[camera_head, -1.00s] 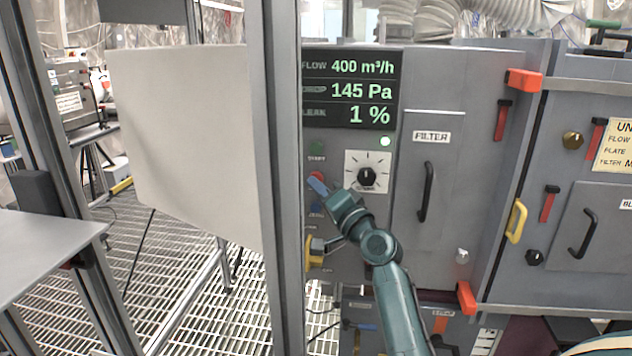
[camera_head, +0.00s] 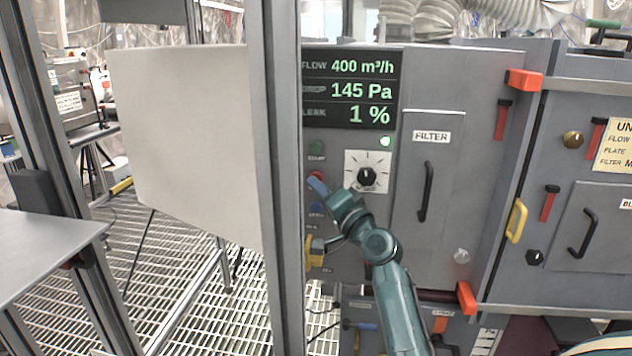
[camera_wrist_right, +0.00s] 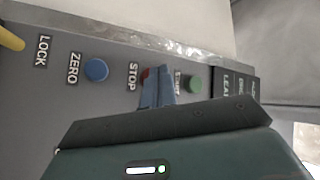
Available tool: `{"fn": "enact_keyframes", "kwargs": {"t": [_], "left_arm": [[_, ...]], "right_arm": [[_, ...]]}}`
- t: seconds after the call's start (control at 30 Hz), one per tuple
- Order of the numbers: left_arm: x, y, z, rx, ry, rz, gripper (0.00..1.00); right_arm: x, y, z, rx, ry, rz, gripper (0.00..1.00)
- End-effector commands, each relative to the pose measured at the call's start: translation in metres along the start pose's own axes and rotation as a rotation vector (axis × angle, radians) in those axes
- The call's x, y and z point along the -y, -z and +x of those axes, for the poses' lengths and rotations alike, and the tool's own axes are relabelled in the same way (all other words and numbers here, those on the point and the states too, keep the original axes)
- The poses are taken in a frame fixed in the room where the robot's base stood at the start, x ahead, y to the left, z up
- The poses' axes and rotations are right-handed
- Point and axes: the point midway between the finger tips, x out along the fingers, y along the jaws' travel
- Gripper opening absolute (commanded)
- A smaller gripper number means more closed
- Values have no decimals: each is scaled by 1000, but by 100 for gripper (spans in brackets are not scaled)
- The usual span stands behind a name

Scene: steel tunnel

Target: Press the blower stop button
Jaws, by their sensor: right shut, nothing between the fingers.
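The red stop button (camera_wrist_right: 145,73) shows only as a sliver in the right wrist view, beside the STOP label (camera_wrist_right: 132,75). Blue fingertips cover most of it. In the head view a bit of the red button (camera_head: 316,175) shows just above the fingertips. My right gripper (camera_head: 318,184) is shut and empty, with its tips at the button. I cannot tell whether they touch it. It also shows in the right wrist view (camera_wrist_right: 157,90). The display (camera_head: 350,88) reads 400 m³/h, 145 Pa and 1 %. My left gripper is not in view.
A green start button (camera_wrist_right: 195,84) and a blue zero button (camera_wrist_right: 96,70) flank the stop button. A dial (camera_head: 367,177) sits right of it. A metal post (camera_head: 277,180) stands close on the left, partly hiding the panel. A pale board (camera_head: 185,140) is beyond it.

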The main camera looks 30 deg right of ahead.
Motion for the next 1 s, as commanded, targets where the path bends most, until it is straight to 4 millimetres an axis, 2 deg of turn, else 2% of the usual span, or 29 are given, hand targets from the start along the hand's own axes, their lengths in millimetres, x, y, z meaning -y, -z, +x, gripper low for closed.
{"fn": "enact_keyframes", "kwargs": {"t": [0.3, 1.0], "left_arm": [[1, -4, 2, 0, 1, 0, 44], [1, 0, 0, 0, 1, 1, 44]], "right_arm": [[-4, 5, 6, -2, 0, 0, 0], [0, 2, 0, -3, 0, -1, 0]]}}
